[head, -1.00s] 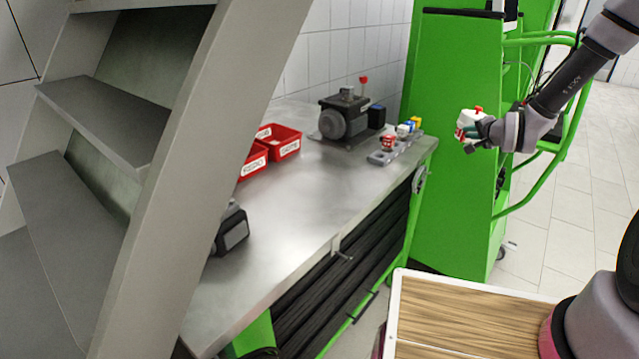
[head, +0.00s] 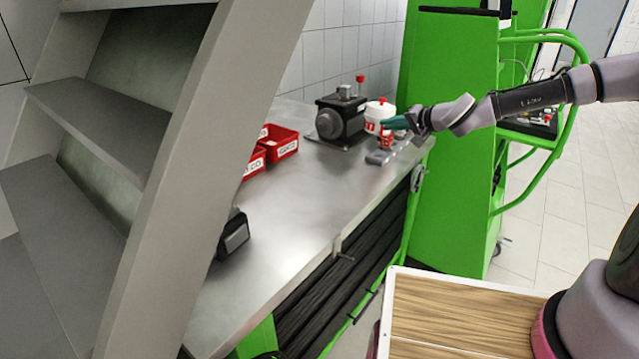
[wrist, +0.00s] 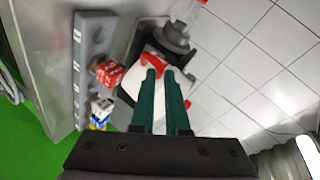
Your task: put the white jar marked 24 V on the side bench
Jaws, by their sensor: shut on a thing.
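The white jar (head: 377,112) has a red knob on its lid and a red label patch; I cannot read the marking. My gripper (head: 388,124) is shut on it from the right. The jar is over the far end of the grey metal bench (head: 310,225), in front of the dark pump; I cannot tell whether it hangs above the top or touches it. In the wrist view, the green fingers (wrist: 166,95) reach onto the white jar (wrist: 194,84) and hide part of it.
A grey holder (head: 380,157) with small red, white, blue and yellow pieces lies close by the jar. The dark pump (head: 341,117) stands behind. Red bins (head: 282,146) are to the left. The bench's front middle is clear. A green frame (head: 447,150) stands right of the bench.

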